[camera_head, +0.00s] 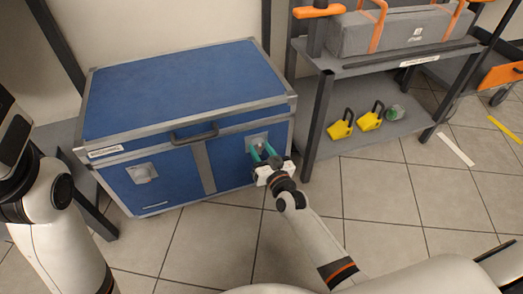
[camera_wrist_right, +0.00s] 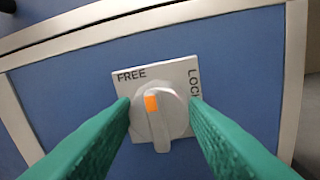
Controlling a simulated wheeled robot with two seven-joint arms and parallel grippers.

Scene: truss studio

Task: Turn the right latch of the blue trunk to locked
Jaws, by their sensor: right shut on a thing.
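The blue trunk (camera_head: 185,85) stands closed, with metal edges and a dark front handle. Its right latch (camera_wrist_right: 162,118) is a round grey knob on a pale plate (camera_wrist_right: 182,72) marked FREE at upper left and LOCK at right. The knob's orange mark (camera_wrist_right: 151,103) sits at the top of its grip bar, left of centre, nearer to FREE than to LOCK. My right gripper (camera_head: 264,155) is at this latch, its green fingers on both sides of the knob and shut on it. The left latch (camera_head: 142,173) is clear. Of my left arm only links show; its gripper is out of view.
A grey shelf (camera_head: 385,135) right of the trunk holds yellow padlock-like items (camera_head: 341,127) and a small green item (camera_head: 393,112) below. A grey bag with orange handles (camera_head: 390,33) lies on top. The tiled floor (camera_head: 400,210) in front is mostly clear.

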